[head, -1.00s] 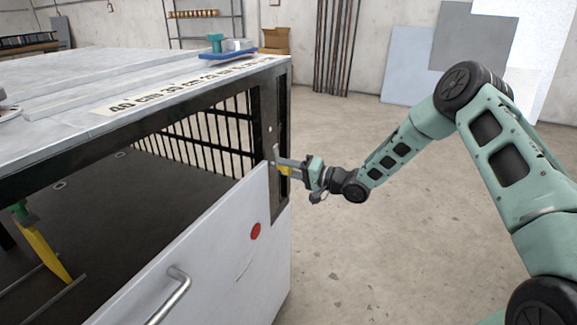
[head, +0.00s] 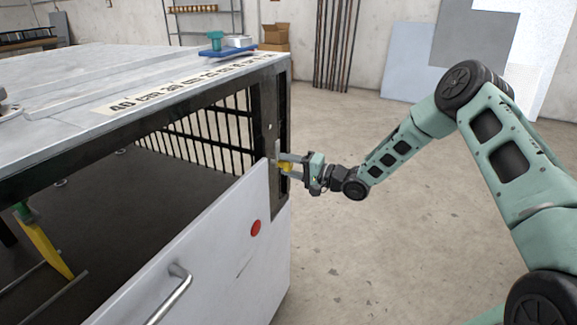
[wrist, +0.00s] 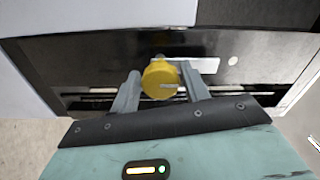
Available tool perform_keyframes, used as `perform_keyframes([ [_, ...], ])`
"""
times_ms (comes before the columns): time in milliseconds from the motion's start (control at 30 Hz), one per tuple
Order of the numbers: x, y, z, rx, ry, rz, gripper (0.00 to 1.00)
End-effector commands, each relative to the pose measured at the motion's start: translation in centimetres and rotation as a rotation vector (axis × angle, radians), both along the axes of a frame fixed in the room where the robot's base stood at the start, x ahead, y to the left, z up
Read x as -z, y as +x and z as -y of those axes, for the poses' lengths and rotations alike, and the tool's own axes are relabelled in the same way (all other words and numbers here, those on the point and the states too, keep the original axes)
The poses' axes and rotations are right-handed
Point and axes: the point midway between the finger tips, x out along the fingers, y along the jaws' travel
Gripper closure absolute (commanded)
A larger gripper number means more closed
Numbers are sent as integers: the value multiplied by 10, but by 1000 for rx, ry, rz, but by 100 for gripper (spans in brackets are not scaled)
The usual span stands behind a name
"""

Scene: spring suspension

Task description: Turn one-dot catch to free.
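The catch in the wrist view has a round yellow knob (wrist: 160,82) with a pale mark on its face. A pale bar (wrist: 197,65) lies behind it, pointing right in that view. In the head view the yellow knob (head: 286,168) sits at the dark corner post, by the top of the white panel. My gripper (head: 288,166) is at this knob, with one finger on either side of it. In the wrist view my gripper (wrist: 160,84) straddles the knob, with a small gap seen on the right. Dots marking the catch are not legible.
The white front panel (head: 215,255) has a metal handle (head: 172,294) and a red disc (head: 256,228). A yellow-and-green part (head: 43,245) stands inside the dark bay. A blue item (head: 228,52) lies on the top. Floor to the right is clear.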

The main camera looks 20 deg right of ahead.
Motion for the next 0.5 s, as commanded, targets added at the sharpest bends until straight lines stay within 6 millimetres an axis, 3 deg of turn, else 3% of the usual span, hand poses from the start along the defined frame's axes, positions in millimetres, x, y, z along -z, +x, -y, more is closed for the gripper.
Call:
perform_keyframes([
  [333,0,-1,0,-1,-1,2,43],
  [500,0,-12,13,0,-1,3,43],
])
